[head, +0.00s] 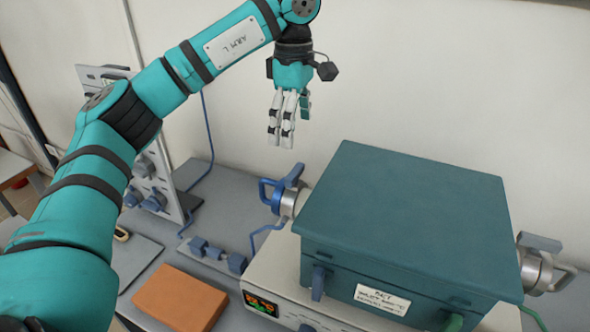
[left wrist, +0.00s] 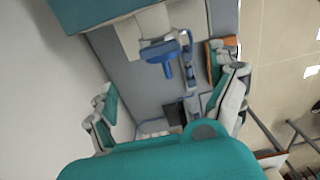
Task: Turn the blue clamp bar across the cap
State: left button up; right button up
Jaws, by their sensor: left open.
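The blue clamp bar (head: 291,176) sits on the metal cap (head: 289,204) at the left end of the teal furnace (head: 405,215). A blue loop handle (head: 266,193) is beside it. In the left wrist view the blue clamp bar (left wrist: 160,52) lies beyond the fingers, near the furnace's edge (left wrist: 85,15). My left gripper (head: 281,140) is open and empty. It hangs fingers down, above the clamp bar and apart from it. In the left wrist view its fingers (left wrist: 170,105) are spread to either side. My right gripper is not in view.
An orange-brown block (head: 180,298) lies on the grey bench, left of the controller with its lit display (head: 262,304). Blue fittings (head: 217,253) stand behind the block. A pale panel (head: 155,165) stands at the back left. A grey clamp (head: 540,242) is on the furnace's right end.

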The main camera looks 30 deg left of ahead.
pick_arm(q)
send_over(295, 171)
notch_tip(295, 171, down, 6)
jog(key=shift+a+f, duration=0.1)
notch_tip(295, 171, down, 4)
jog(key=shift+r, duration=0.25)
jog(key=shift+f, duration=0.6)
jog(key=c, duration=1.2)
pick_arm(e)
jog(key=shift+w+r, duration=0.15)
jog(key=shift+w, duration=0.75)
